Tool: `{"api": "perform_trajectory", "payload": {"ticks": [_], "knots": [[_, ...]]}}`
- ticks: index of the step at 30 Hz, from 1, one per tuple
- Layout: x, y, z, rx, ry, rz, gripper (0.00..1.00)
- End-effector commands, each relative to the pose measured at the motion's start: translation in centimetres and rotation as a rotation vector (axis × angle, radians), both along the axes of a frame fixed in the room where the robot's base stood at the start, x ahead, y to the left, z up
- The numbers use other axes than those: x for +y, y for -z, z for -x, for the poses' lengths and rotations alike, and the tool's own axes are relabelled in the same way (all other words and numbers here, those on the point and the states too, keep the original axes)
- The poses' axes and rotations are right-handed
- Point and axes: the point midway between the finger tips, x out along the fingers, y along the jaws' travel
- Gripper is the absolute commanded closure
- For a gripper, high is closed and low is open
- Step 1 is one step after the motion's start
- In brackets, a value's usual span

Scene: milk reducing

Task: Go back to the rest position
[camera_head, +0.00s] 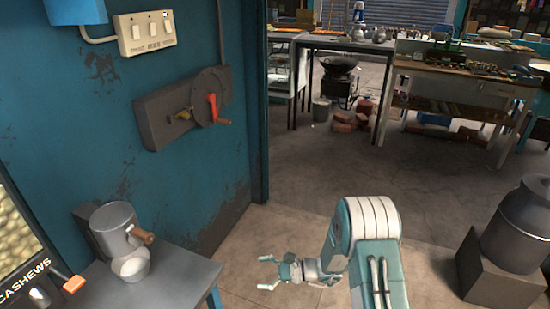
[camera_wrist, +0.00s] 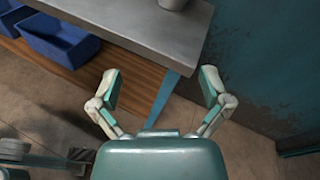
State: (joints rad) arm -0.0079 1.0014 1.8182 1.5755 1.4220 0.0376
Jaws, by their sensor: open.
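My gripper (camera_head: 267,273) is open and empty in the head view, held in the air to the right of the grey table. In the wrist view my gripper (camera_wrist: 160,88) has its two fingers spread wide, with nothing between them but the table's corner and leg behind. My arm reaches up from the bottom of the head view and bends left. Only the base of a vessel (camera_wrist: 173,3) shows at the top of the wrist view.
The grey table (camera_head: 180,285) is at the lower left, with blue bins (camera_wrist: 55,40) below it. A blue wall carries a red-handled switch (camera_head: 212,108). A large metal can (camera_head: 519,225) stands on a block at the right. The floor beyond the doorway is mostly clear.

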Motion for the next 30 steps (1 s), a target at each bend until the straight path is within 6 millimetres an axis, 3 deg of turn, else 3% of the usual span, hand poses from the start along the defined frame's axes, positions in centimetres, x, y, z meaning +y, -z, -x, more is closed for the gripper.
{"api": "perform_trajectory", "payload": {"ticks": [3,12,21,30], "knots": [[-0.3,-4.2,1.2,-0.087,-0.088,0.072,0.03],[-2.0,-12.0,5.5,-0.301,-0.292,0.282,0.03],[-5.0,-17.9,10.6,-0.529,-0.461,0.527,0.03],[-9.0,-22.2,15.7,-0.761,-0.595,0.804,0.03]]}}
